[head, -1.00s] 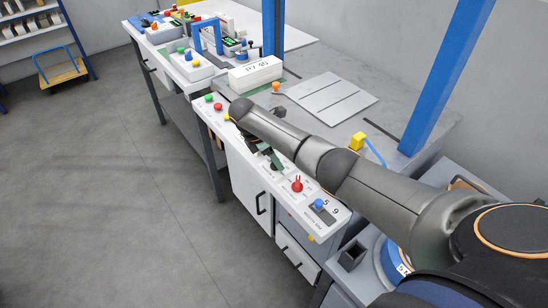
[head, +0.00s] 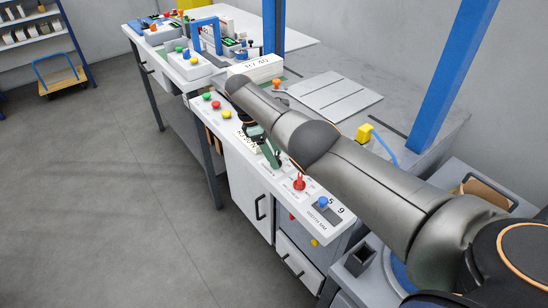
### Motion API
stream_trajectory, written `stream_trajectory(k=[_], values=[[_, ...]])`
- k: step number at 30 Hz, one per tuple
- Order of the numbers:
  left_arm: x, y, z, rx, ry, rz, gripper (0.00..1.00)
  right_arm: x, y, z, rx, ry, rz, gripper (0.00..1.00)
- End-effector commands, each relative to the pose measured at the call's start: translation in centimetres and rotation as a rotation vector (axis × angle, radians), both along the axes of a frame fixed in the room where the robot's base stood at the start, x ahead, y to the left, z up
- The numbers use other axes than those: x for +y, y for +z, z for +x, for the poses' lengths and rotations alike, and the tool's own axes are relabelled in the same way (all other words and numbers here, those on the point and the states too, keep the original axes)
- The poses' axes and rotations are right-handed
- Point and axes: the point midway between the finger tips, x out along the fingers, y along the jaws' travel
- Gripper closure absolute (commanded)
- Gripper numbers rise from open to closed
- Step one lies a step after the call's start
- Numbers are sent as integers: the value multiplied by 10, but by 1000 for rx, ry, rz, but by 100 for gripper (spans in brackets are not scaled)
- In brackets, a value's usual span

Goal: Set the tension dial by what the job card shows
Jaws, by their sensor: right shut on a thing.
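A white patch with dark print (head: 244,139) shows just left of the gripper, partly covered by my arm and too small to read. A white block with dark lettering (head: 254,69) stands behind my arm; I cannot tell whether it is the job card. My left gripper is not in view.
Left along the panel are green (head: 207,96), red (head: 216,105) and yellow (head: 227,115) buttons. Right of the gripper are a red knob (head: 299,184) and a blue knob (head: 322,203) beside digits 5 and 9. A blue post (head: 443,75) rises behind my arm.

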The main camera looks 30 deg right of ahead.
Motion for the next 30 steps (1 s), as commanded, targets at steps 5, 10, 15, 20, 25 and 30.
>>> stream_trajectory(k=[5, 10, 15, 20, 25, 30], values=[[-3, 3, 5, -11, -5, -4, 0, 1, 0, 0, 0, -6, 1, 96], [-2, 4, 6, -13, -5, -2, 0, 1, 0, 0, -1, -6, 2, 96], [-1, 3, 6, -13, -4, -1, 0, 1, 0, 0, 0, -5, 2, 29], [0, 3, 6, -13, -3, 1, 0, 1, 0, 0, 0, -4, 1, 11], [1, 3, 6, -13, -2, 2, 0, 0, 0, 0, -1, -5, 1, 10], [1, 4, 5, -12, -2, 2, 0, 0, 2, 0, -1, -5, 1, 10]])
